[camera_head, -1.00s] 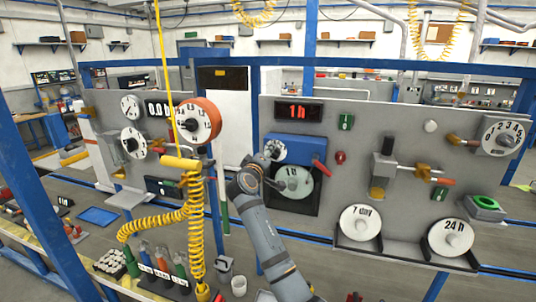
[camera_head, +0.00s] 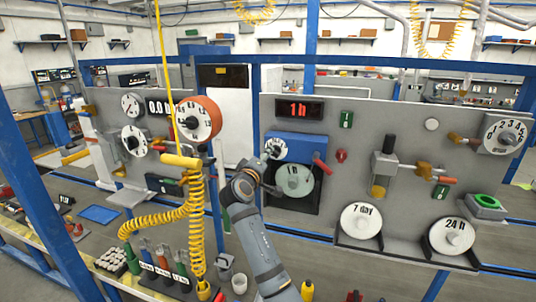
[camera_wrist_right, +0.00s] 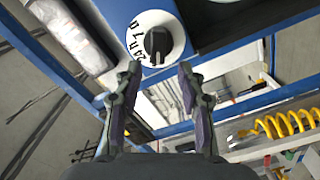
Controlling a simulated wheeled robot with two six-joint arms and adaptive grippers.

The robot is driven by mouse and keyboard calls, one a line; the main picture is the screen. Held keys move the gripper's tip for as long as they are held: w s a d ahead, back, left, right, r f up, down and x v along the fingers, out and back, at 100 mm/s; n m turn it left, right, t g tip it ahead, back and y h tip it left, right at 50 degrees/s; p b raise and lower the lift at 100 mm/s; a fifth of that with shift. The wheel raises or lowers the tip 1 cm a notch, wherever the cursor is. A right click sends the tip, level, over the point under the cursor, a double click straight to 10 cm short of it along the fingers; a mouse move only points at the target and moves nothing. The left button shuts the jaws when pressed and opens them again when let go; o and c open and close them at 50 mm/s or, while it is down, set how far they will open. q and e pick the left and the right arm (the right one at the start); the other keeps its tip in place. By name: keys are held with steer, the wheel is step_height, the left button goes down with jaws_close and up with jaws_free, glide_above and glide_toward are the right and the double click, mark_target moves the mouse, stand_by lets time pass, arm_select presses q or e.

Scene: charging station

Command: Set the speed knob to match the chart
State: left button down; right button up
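The speed knob is a black knob (camera_wrist_right: 158,43) on a white dial marked with several chart speeds. The dial (camera_head: 277,147) sits at the left of a blue recorder box (camera_head: 299,147). A round pale green chart (camera_head: 296,184) marked 1 h is mounted below the box. A display (camera_head: 298,111) above reads 1h. My right gripper (camera_wrist_right: 158,70) is open, with its fingertips apart just below the knob in the wrist view and nothing visible between them. In the head view my right gripper (camera_head: 268,160) is beside the dial and small. My left gripper is not in view.
A red lever (camera_head: 321,166) is on the box's right side. Charts marked 7 day (camera_head: 361,220) and 24 h (camera_head: 452,236) rest on a lower rack. A yellow coiled hose (camera_head: 196,225) hangs left of my right arm.

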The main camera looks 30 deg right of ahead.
steer(key=v, duration=0.4)
steer(key=shift+r, duration=0.1)
steer(key=shift+d, duration=0.1)
